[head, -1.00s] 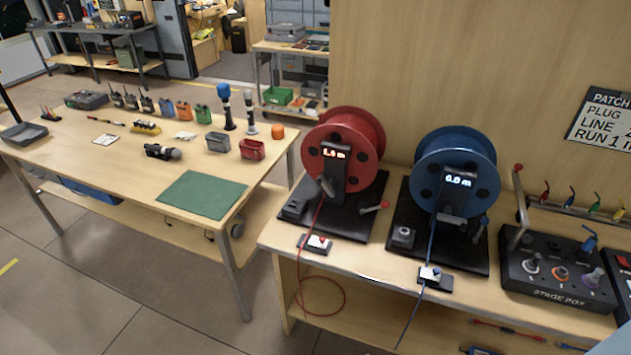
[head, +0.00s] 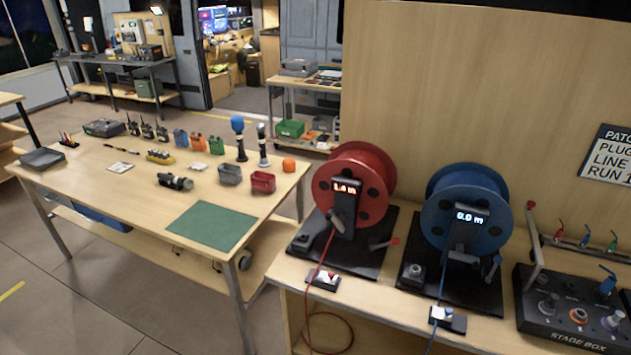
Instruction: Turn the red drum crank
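The red drum (head: 374,163) stands upright on a black base plate (head: 365,255) on the right-hand bench. Its display (head: 345,187) shows a lit reading that looks like 1.4 m. A crank with a red knob (head: 394,241) sticks out low at the drum's right side. Neither of my grippers is in the head view.
A blue drum (head: 478,190) reading 0.0 m stands to the right, then a stage box (head: 568,318). A wooden panel rises behind. The left table (head: 130,195) holds radios, microphones, bins and a green mat (head: 212,226). Floor (head: 60,290) is open at front left.

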